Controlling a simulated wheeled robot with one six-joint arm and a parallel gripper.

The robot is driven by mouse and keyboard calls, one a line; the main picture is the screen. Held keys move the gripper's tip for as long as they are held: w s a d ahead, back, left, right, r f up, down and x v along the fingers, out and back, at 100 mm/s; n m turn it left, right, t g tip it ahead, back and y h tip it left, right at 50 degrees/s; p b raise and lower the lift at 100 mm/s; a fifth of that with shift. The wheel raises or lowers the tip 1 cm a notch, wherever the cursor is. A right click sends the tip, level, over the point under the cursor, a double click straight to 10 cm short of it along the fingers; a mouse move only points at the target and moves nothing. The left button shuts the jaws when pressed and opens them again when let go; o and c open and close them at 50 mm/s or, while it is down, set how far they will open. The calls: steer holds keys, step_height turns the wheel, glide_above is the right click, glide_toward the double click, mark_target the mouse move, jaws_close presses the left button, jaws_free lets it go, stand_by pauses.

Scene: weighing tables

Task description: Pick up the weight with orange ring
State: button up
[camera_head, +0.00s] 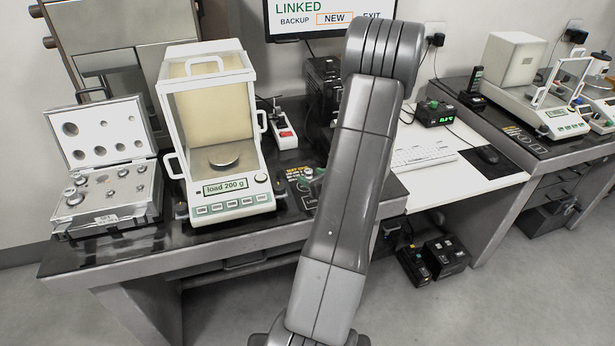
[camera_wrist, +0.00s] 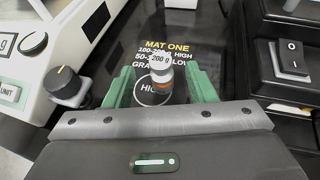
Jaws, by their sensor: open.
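The weight with the orange ring (camera_wrist: 161,76) is a small silver cylinder with a pale top marked 200 g. In the wrist view it is between the two green fingers of my gripper (camera_wrist: 158,88), with a gap on each side. My gripper is open around it. The weight is over or on the HIGH circle of the black mat (camera_wrist: 142,112); the circle is partly hidden behind it and my gripper body.
A balance (camera_head: 228,195) reading "load 200 g" stands left of my gripper, its pan (camera_head: 223,158) empty. An open weight case (camera_head: 90,216) with several weights is further left. In the wrist view a black switch box (camera_wrist: 291,62) is close on the right, a balance knob (camera_wrist: 69,85) on the left.

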steer(key=x, duration=0.2)
steer(key=shift+w+a+f, duration=0.1)
steer(key=shift+w+a, duration=0.05)
steer(key=shift+w, duration=0.25)
jaws_close()
